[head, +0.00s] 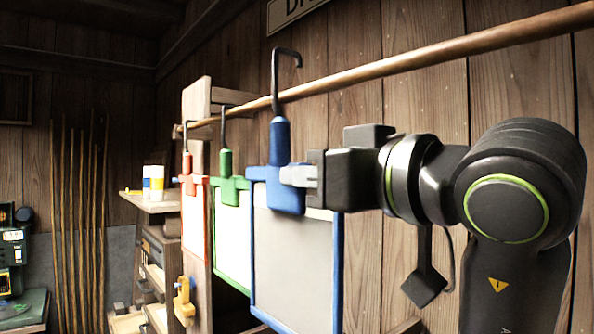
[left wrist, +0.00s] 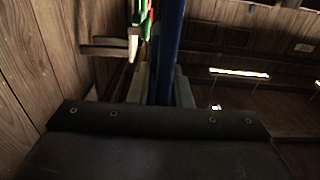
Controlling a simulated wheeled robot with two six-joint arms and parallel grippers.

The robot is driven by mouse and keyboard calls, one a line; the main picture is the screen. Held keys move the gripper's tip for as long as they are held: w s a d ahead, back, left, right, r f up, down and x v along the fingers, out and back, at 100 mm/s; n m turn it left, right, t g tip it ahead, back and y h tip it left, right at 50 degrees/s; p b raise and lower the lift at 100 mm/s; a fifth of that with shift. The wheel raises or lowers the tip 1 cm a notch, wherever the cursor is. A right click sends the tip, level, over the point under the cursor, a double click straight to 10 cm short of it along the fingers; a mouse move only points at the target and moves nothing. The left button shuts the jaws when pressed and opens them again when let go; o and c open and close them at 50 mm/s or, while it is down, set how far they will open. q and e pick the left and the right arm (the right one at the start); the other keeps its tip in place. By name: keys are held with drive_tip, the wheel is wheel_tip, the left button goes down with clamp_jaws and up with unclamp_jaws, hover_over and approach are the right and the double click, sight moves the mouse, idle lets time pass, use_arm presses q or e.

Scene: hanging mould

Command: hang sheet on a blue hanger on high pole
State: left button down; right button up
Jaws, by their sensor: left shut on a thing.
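The blue hanger (head: 281,150) has a dark open hook on a blue grip, with a grey sheet (head: 292,265) in a blue frame below it. My left gripper (head: 300,177) is shut on the blue clamp from the right. The hook's bend is above the high pole (head: 430,55), its tip pointing right; the shank crosses in front of the pole. I cannot tell whether they touch. In the left wrist view the blue hanger (left wrist: 166,50) stands upright between my fingers. My right gripper is out of view.
A green hanger (head: 228,185) and a red hanger (head: 188,180), each with a pale sheet, hang on the pole to the left. A yellow clamp (head: 184,302) sits below them. A shelf unit (head: 152,205) and leaning poles (head: 75,220) stand further left. The plank wall is close behind.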

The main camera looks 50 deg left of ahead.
use_arm(q)
drive_tip(key=shift+w+d+f, duration=0.1)
drive_tip(key=shift+w+f, duration=0.15)
drive_tip(key=shift+w, duration=0.55)
drive_tip(key=shift+w+d+f, duration=0.1)
drive_tip(key=shift+w+f, duration=0.2)
drive_tip(key=shift+w, duration=0.55)
drive_tip(key=shift+w+f, duration=0.25)
drive_tip(key=shift+w, duration=0.55)
drive_tip(key=c, duration=1.3)
unclamp_jaws()
drive_tip(key=shift+o, duration=0.2)
